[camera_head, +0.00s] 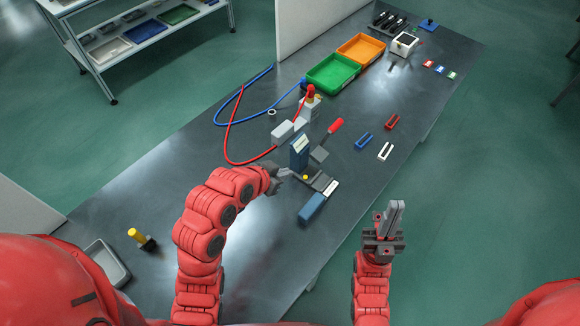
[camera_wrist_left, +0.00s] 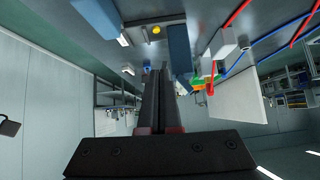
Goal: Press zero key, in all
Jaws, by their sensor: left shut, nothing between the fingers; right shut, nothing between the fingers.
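A blue upright device (camera_head: 298,156) with a pale display face stands mid-table; it also shows in the left wrist view (camera_wrist_left: 179,48). A small round yellow button (camera_head: 305,177) lies just in front of it and shows as a yellow disc in the left wrist view (camera_wrist_left: 156,30). I cannot read any zero marking on it. My left gripper (camera_head: 284,172) is shut and empty, just left of the device and the button; I cannot tell whether it touches anything. My right gripper (camera_head: 394,218) is shut and empty, off the table's right edge.
A blue block (camera_head: 312,207) and a grey-white piece (camera_head: 331,188) lie near the button. A red-handled tool (camera_head: 335,126), red and blue hoses (camera_head: 230,118), and green (camera_head: 332,74) and orange (camera_head: 361,48) trays are further back.

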